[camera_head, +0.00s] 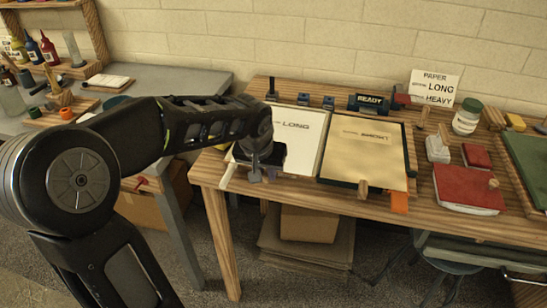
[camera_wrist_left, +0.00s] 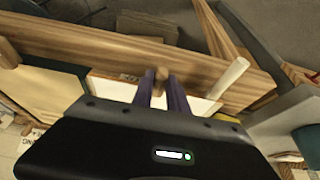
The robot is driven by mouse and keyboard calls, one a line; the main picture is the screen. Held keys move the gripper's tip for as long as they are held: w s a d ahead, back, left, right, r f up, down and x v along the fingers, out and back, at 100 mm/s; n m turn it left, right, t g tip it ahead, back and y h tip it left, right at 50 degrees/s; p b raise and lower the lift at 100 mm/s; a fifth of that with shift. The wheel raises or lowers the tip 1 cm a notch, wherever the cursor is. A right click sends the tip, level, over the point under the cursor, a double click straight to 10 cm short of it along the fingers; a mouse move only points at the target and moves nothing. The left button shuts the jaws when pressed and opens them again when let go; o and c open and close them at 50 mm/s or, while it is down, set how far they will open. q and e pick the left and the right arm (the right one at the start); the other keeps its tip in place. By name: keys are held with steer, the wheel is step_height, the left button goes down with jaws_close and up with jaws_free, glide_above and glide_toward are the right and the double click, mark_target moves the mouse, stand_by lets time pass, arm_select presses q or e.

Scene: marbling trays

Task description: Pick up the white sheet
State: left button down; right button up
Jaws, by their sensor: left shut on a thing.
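The white sheet (camera_head: 311,124), marked LONG, lies flat at the left of the wooden table in the head view. Its front part is hidden by my left gripper (camera_head: 263,176). In the left wrist view, the fingers of my left gripper (camera_wrist_left: 160,92) are close together around a small wooden tab (camera_wrist_left: 160,76) at the front edge of the white sheet (camera_wrist_left: 112,90). The gripper is shut on this tab. The sheet still appears level with the table. My right gripper is not in view.
A cream sheet (camera_head: 362,148) marked SHORT lies right of the white sheet. Farther right are a red pad (camera_head: 467,187), a jar (camera_head: 467,117) and a green tray (camera_head: 530,160). A READY block (camera_head: 368,103) stands behind. A grey table (camera_head: 190,82) stands left.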

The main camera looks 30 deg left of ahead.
arm_select(q)
step_height(320, 180, up, 10)
stand_by(0.6)
stand_by(0.4)
